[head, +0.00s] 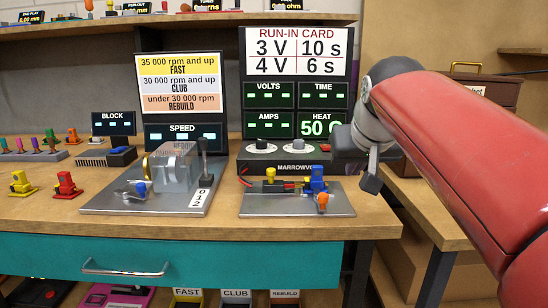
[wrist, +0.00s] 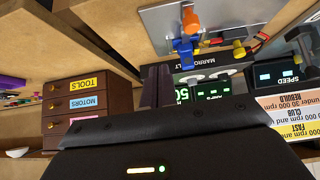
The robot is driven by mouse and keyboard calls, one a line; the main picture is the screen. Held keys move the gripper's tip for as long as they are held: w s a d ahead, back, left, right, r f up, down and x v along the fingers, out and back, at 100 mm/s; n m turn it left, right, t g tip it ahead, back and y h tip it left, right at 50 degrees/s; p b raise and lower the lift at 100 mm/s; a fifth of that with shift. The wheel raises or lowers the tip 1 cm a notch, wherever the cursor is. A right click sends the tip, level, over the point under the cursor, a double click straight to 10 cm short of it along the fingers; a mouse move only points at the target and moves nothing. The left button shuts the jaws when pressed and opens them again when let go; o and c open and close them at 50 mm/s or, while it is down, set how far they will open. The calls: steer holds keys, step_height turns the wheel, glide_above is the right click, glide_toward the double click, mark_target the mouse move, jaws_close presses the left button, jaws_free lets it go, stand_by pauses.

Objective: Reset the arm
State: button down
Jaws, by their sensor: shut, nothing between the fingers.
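My red arm reaches in from the right in the head view. My gripper (head: 370,184) hangs in the air at the right end of the workbench, by the run-in station, pointing down. It is shut and empty. In the wrist view my gripper's dark fingers (wrist: 157,72) lie together. The run-in station's metal plate (head: 298,205) is left of my gripper, with a blue motor (head: 317,182), a yellow clamp (head: 271,182) and an orange knob (head: 322,202). The plate also shows in the wrist view (wrist: 160,22), upside down. My arm hides part of the bench's right side.
The run-in power unit (head: 290,167) stands behind the plate. A brown drawer cabinet (wrist: 92,100) stands at the right side of the room. Labelled bins (head: 236,296) sit below the teal drawer (head: 200,260).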

steer(key=s+f+g, duration=0.2)
steer(key=s+f, duration=1.9)
steer(key=f, duration=0.2)
steer(key=shift+d+g, duration=0.35)
steer(key=shift+g, duration=0.05)
steer(key=shift+f, duration=0.1)
